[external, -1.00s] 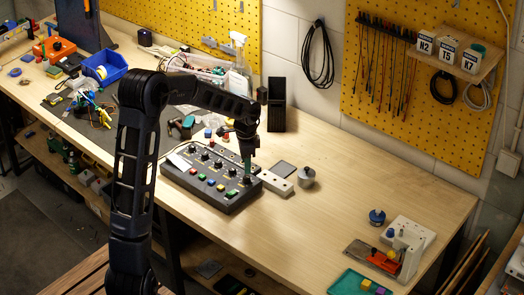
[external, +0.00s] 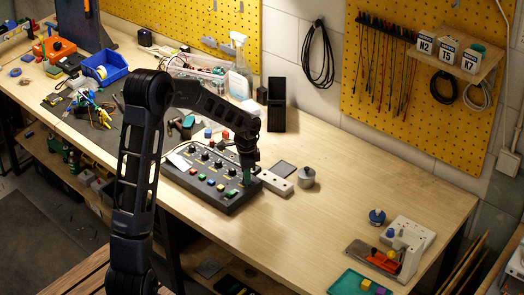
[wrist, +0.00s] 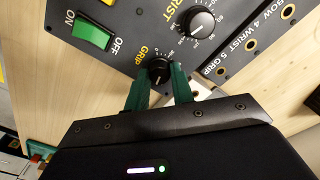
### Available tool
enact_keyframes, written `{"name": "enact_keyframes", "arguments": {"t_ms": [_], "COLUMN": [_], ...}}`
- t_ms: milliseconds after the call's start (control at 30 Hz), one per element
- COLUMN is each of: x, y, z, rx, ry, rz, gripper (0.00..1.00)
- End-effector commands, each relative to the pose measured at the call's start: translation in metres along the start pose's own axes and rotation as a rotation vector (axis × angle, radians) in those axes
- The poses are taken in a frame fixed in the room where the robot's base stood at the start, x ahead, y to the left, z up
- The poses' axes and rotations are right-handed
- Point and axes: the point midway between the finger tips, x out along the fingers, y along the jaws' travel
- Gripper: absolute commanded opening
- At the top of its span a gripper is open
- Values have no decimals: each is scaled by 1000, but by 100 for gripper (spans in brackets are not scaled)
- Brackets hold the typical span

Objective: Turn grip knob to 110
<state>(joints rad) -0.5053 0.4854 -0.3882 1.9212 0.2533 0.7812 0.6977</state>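The control box (external: 207,188) is a dark panel with knobs and coloured switches on the bench. The grip knob (wrist: 158,70) is small and black, with a yellow GRIP label and a number scale beside it. In the wrist view my gripper (wrist: 159,78) has its two green fingers on either side of the knob, tips very close to it. Whether they press on it is not clear. In the external view my gripper (external: 246,178) is at the box's right end and hides the knob. The knob's exact reading is too small to tell.
The larger wrist knob (wrist: 200,25) and a green ON/OFF switch (wrist: 92,34) are close by on the panel. A pale block with holes (external: 278,184) and a grey cylinder (external: 307,178) stand right of the box. The bench further right is mostly clear.

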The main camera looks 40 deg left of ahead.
Motion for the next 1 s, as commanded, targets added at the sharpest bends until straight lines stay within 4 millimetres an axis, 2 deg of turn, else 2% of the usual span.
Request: {"name": "enact_keyframes", "arguments": {"t_ms": [367,1000], "x": [0,1], "y": [0,0], "z": [0,0], "rx": [-52,-539], "ry": [-1,-3], "rz": [0,1], "gripper": [1,1]}}
